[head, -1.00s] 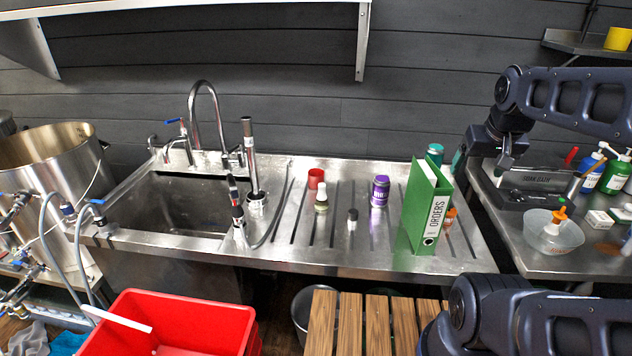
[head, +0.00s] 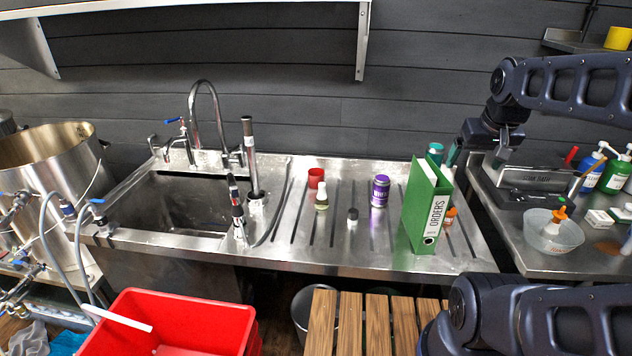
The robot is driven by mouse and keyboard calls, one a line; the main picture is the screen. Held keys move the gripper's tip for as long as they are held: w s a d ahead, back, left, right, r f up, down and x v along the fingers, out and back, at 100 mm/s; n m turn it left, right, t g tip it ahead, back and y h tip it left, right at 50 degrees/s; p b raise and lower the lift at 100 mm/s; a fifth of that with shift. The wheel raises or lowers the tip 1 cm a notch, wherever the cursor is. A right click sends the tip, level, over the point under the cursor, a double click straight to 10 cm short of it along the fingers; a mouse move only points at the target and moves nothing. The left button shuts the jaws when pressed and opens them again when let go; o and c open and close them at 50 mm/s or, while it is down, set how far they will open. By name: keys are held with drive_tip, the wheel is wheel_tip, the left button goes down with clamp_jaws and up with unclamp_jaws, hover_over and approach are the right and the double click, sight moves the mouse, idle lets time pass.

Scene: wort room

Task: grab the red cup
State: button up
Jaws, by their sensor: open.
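The red cup (head: 316,177) stands upright on the steel drainboard (head: 335,252), towards its back left, just right of the sink. A small bottle with a pale cap (head: 321,197) stands right in front of it and hides its lower part. My gripper (head: 457,160) is open and appears empty at the back right of the drainboard, behind the green binder. It is well to the right of the cup and apart from it. Its fingertips are small and partly hidden.
A teal-capped container (head: 435,151) stands behind the binder. The tall faucet (head: 208,110) is left of the cup.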

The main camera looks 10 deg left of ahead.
drive_tip(key=w+a+n+g, duration=0.1)
drive_tip(key=w+a+n, duration=0.3)
drive_tip(key=w, duration=0.5)
drive_tip(key=w+a+n, duration=0.2)
drive_tip(key=w+a, duration=0.4)
drive_tip(key=w, duration=0.3)
drive_tip(key=w+a+n+g, duration=0.1)
drive_tip(key=w+a+n, duration=0.1)
drive_tip(key=w+a, duration=0.6)
drive_tip(key=n+g, duration=0.2)
drive_tip(key=n, duration=0.6)
hover_over(316, 178)
drive_tip(key=w+a, duration=0.1)
drive_tip(key=w, duration=0.3)
wheel_tip(316, 178, down, 28)
drive_tip(key=f, duration=0.1)
drive_tip(key=shift+s+d+f, duration=0.15)
drive_tip(key=shift+f, duration=1.25)
drive_tip(key=shift+s+d+f, duration=0.1)
drive_tip(key=shift+s+f, duration=0.05)
drive_tip(key=shift+f, duration=1.25)
drive_tip(key=c, duration=1.1)
drive_tip(key=shift+o, duration=0.2)
drive_tip(key=shift+r, duration=0.1)
